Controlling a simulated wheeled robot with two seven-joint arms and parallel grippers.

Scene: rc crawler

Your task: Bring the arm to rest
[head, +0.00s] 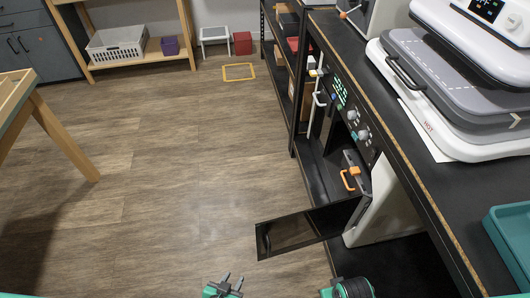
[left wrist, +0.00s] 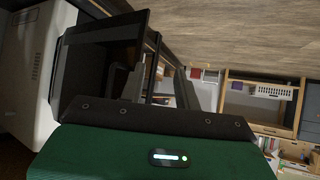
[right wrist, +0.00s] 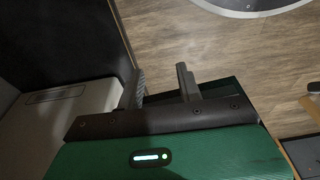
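My left gripper (head: 230,281) is low in the head view, near the bottom edge, over the floor and below the lowered dark door. Its fingers stand apart with nothing seen between them. In the head view only a green and black part of my right arm shows at the bottom, right of the left gripper.
A heat press (head: 450,90) and a teal tray (head: 512,235) stand on top.

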